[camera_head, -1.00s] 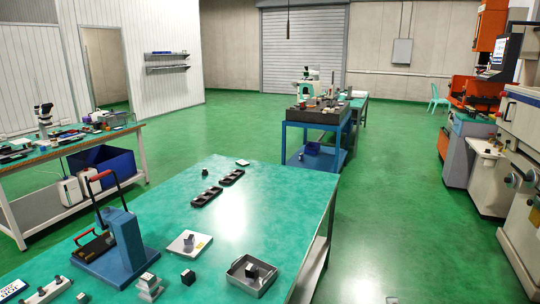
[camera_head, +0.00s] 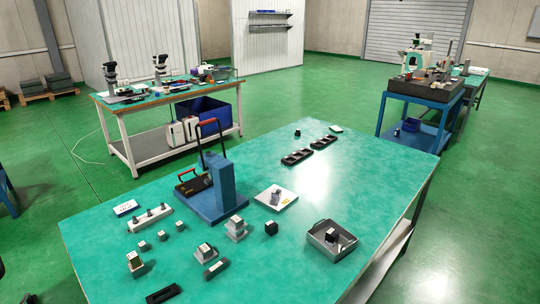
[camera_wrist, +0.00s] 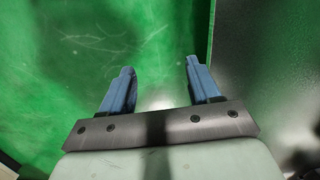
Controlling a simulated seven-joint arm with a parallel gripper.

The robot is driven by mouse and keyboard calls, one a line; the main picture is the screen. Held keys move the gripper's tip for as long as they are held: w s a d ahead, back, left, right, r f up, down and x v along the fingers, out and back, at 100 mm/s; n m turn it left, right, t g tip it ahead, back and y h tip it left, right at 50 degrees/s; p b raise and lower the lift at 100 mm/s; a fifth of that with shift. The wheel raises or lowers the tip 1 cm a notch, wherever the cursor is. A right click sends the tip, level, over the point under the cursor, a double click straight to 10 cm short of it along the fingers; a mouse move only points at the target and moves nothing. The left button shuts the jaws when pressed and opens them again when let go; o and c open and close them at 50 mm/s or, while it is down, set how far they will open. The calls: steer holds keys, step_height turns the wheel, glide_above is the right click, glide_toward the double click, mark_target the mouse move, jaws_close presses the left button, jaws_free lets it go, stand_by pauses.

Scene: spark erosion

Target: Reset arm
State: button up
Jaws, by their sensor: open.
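My gripper (camera_wrist: 157,82) shows in the wrist view with its two blue fingers spread apart and nothing between them. Below the fingers is a green surface with scratches, with a dark grey area to the right. The head view does not show my gripper or arm. The head view shows a teal-topped table (camera_head: 300,200) with several small parts on it.
On the table stand a blue press-like fixture (camera_head: 225,190) with a red handle, a white plate (camera_head: 276,198), a grey tray (camera_head: 332,237) holding a dark block, and black holders (camera_head: 297,157). A workbench (camera_head: 120,104) stands behind on the left. Green floor (camera_head: 320,85) lies open between benches.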

steer(key=s+a+r+n+g, duration=0.1)
steer(key=s+a+n+g, duration=0.2)
steer(key=s, duration=0.6)
steer(key=s+a+r+n+g+h, duration=0.1)
steer(key=s+a+n, duration=0.3)
steer(key=s+a, duration=0.4)
steer(key=shift+s+r+n+g, duration=0.3)
steer(key=shift+s+r+g, duration=0.5)
steer(key=shift+g, duration=0.1)
